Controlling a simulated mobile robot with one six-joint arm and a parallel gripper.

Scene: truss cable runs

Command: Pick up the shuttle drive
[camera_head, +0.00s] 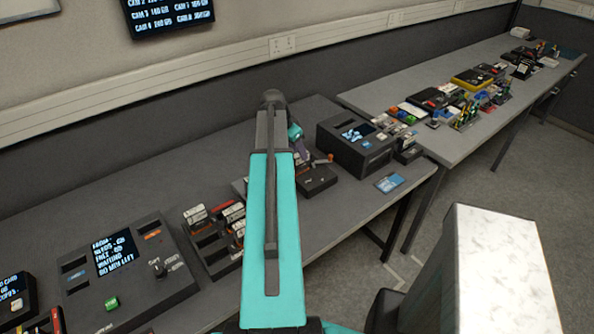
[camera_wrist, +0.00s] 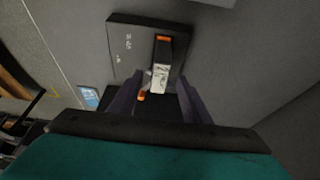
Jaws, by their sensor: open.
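In the wrist view a dark drive with an orange end and a white label (camera_wrist: 162,75), likely the shuttle drive, sits at a flat dark box (camera_wrist: 121,42). My gripper (camera_wrist: 158,103) is open. Its two dark fingers stand either side of the drive's near end, with a gap; I cannot tell whether either touches it. A small orange part (camera_wrist: 141,97) shows between the fingers. In the head view my arm hides most of this spot. The dark box (camera_head: 318,182) shows just right of the arm, and the drive is not clear there.
A larger black unit with a screen (camera_head: 357,145) stands right of the box, with a blue card (camera_head: 389,183) in front. A rack of drives (camera_head: 212,240) and a console with a screen (camera_head: 125,270) lie left. The far table (camera_head: 450,140) holds many small items.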

